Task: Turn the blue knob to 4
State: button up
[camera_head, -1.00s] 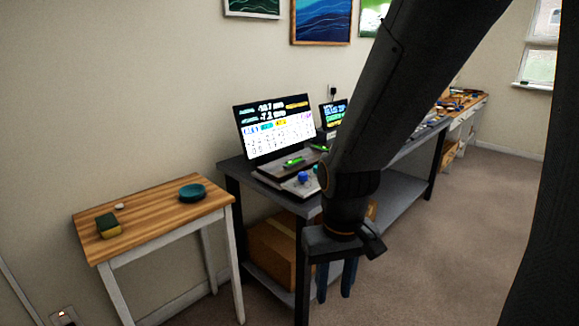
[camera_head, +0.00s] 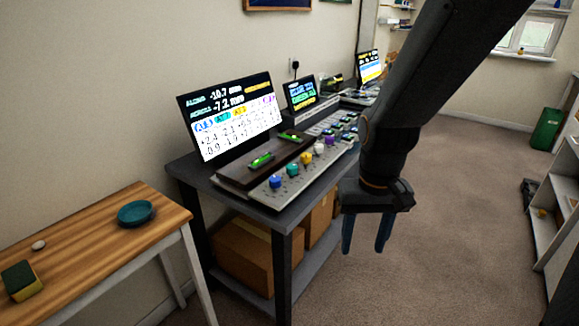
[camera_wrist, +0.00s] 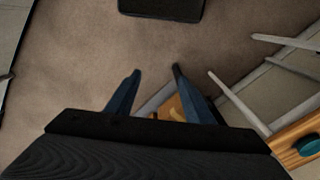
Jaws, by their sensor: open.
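The blue knob (camera_head: 276,182) is at the near left end of a row of coloured knobs on a pale sloped control panel (camera_head: 262,193) on the dark bench. A teal knob (camera_head: 292,170) is beside it, with yellow, white and purple knobs farther along. The blue knob's pointer and scale numbers are too small to read. My gripper (camera_head: 365,248) hangs pointing down in front of the bench, to the right of and apart from the knob, open and empty. In the wrist view my fingers (camera_wrist: 156,75) are spread above the floor, and the knob is not seen there.
A large screen (camera_head: 232,115) and a smaller screen (camera_head: 300,93) stand behind the panel. Cardboard boxes (camera_head: 243,255) are on the bench's lower shelf. A wooden table (camera_head: 95,240) with a teal dish (camera_head: 137,213) and sponge (camera_head: 22,281) stands left. Carpet (camera_head: 440,240) at right is clear.

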jog(key=w+a+r+m+p, duration=0.1)
jog(key=w+a+r+p, duration=0.25)
jog(key=w, duration=0.45)
jog(key=w+a+r+m+p, duration=0.1)
jog(key=w+a+r+p, duration=0.2)
jog(key=w, duration=0.6)
jog(key=m+p, duration=0.2)
jog(key=p, duration=0.3)
send_over(275, 178)
jog(key=shift+s+d+r, duration=0.2)
jog(key=shift+s+d, duration=0.15)
jog(key=shift+d, duration=0.05)
jog(key=shift+w+a, duration=0.25)
jog(key=shift+a, duration=0.05)
jog(key=shift+a+f, duration=0.15)
jog(key=shift+f, duration=0.05)
jog(key=shift+w+f+p, duration=0.1)
jog(key=shift+f+p, duration=1.35)
jog(key=shift+f, duration=2.3)
jog(key=c, duration=1)
